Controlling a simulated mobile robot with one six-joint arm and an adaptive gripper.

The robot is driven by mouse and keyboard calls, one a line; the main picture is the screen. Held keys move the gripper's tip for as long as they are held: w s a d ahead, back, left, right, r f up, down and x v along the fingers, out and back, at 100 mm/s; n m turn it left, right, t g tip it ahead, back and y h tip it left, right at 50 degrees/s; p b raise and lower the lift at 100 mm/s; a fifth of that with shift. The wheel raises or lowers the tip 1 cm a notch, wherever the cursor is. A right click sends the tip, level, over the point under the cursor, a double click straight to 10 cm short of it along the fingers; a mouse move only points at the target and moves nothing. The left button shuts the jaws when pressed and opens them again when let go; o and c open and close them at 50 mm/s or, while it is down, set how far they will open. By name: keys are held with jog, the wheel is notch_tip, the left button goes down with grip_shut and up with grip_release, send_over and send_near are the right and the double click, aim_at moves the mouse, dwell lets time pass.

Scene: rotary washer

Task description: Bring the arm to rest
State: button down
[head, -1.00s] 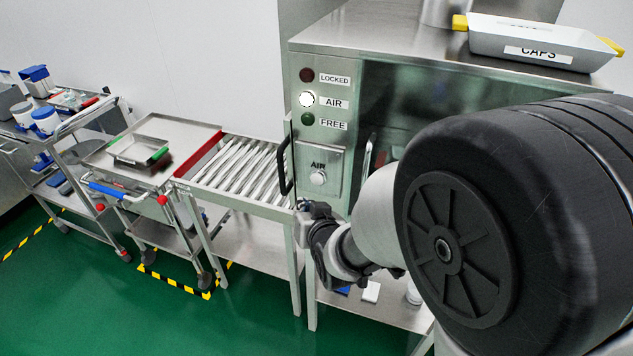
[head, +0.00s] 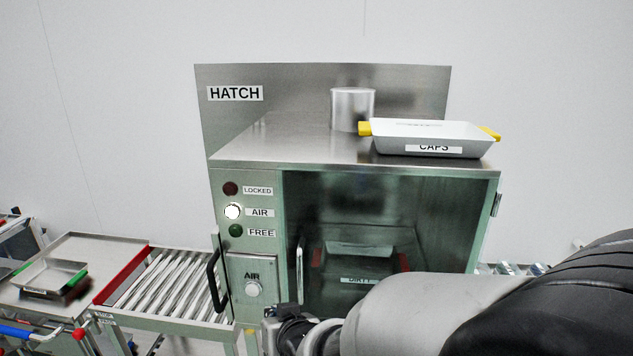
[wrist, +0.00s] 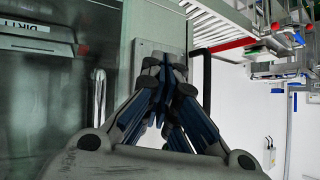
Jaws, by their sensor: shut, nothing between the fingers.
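My gripper (wrist: 165,88) is shut and empty in the wrist view, its fingertips together in front of the hatch's control panel (wrist: 145,50). In the head view my arm reaches in from the lower right, with the wrist low in front of the hatch (head: 245,315); the fingertips are hard to make out there. The AIR lamp (head: 233,211) is lit white, while the LOCKED lamp (head: 230,188) and FREE lamp (head: 236,230) are dark. The AIR knob (head: 252,289) sits on a plate below them.
Behind the hatch's glass is a bin labelled DIRTY (head: 358,250). A CAPS bin (head: 420,147) and a metal canister (head: 352,108) stand on top. A roller conveyor (head: 180,285) and a trolley with a small tray (head: 50,277) are at the left.

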jog(key=s+d+r+m+g+h, duration=0.1)
jog(key=s+d+r+h, duration=0.15)
jog(key=s+d, duration=0.4)
jog(key=s+d+r+m+g+h, duration=0.1)
jog(key=s+d+r, duration=0.3)
jog(key=d, duration=0.6)
jog(key=s+d+g, duration=0.1)
jog(key=s+d, duration=0.2)
jog(key=s, duration=0.4)
jog(key=s+d+m+g+h, duration=0.1)
jog(key=s+d+g, duration=0.1)
jog(key=s+d, duration=0.2)
jog(key=s, duration=0.3)
jog(key=shift+s+d, duration=0.15)
jog(key=shift+d, duration=0.15)
